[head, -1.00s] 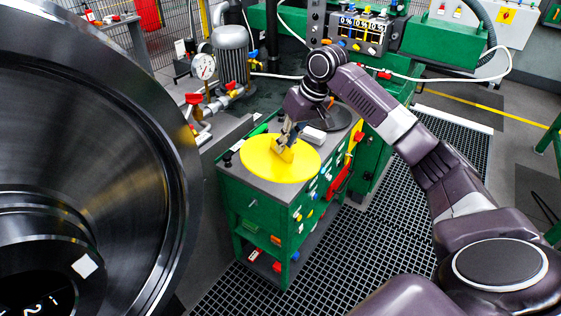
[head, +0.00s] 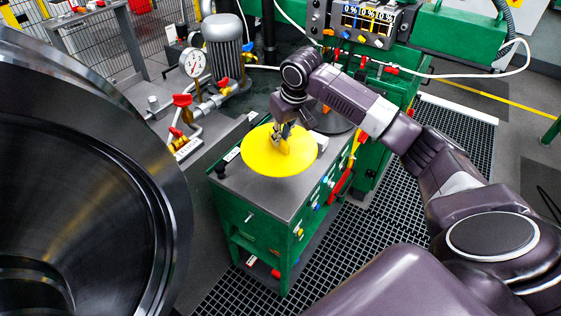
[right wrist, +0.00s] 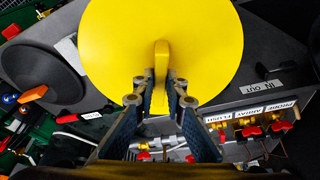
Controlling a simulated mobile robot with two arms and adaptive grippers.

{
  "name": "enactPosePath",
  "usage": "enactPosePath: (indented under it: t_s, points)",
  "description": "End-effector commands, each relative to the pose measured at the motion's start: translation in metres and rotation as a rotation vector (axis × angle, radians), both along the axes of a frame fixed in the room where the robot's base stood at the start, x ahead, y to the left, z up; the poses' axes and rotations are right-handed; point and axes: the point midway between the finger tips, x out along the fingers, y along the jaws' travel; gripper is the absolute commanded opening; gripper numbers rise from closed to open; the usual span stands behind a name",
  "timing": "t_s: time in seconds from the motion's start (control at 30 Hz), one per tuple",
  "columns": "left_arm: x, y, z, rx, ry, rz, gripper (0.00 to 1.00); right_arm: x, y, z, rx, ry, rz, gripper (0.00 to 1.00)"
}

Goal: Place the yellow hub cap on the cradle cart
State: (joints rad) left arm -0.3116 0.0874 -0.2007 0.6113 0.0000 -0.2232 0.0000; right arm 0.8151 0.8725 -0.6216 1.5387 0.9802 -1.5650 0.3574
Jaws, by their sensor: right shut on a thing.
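The yellow hub cap (head: 262,160) is a round disc with an upright yellow grip tab. It is over the grey top of the green cabinet (head: 250,222); I cannot tell whether it touches that top. My right gripper (head: 283,138) is shut on the tab from above. In the right wrist view the hub cap (right wrist: 205,45) fills the upper middle, and the gripper's fingertips (right wrist: 161,97) are at either side of the tab. Nothing in view is clearly identifiable as the cradle cart. My left gripper is not in view.
A large dark steel wheel (head: 90,170) fills the left side. A dark disc with an orange grip (right wrist: 40,88) lies beside the hub cap. A pump motor (head: 228,48), gauge (head: 193,63) and red-handled valves stand behind. Metal grating (head: 360,235) covers the floor at right.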

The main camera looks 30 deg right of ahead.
Motion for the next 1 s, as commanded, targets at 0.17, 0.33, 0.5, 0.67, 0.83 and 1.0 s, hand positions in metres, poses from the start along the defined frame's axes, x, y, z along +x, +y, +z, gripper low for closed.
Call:
enactPosePath:
  t_s: [0.17, 0.33, 0.5, 0.67, 0.83, 1.0]
  points:
    - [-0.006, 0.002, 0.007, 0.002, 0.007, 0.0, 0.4, 0.0, 0.0, -0.042, 0.001, 0.001, -0.001, 0.0]
    - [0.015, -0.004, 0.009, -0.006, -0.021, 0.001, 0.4, 0.001, 0.0, -0.063, 0.001, -0.003, 0.0, 0.0]
    - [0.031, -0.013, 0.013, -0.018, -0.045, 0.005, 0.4, 0.0, 0.0, -0.082, 0.001, 0.001, 0.0, 0.0]
    - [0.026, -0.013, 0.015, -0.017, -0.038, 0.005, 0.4, 0.001, 0.0, -0.104, 0.0, 0.0, 0.0, 0.0]
    - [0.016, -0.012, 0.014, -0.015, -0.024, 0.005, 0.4, 0.001, 0.0, -0.109, 0.0, -0.003, 0.0, 0.0]
    - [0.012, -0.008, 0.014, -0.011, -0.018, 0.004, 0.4, 0.0, 0.0, -0.11, 0.0, 0.0, 0.0, 0.18]
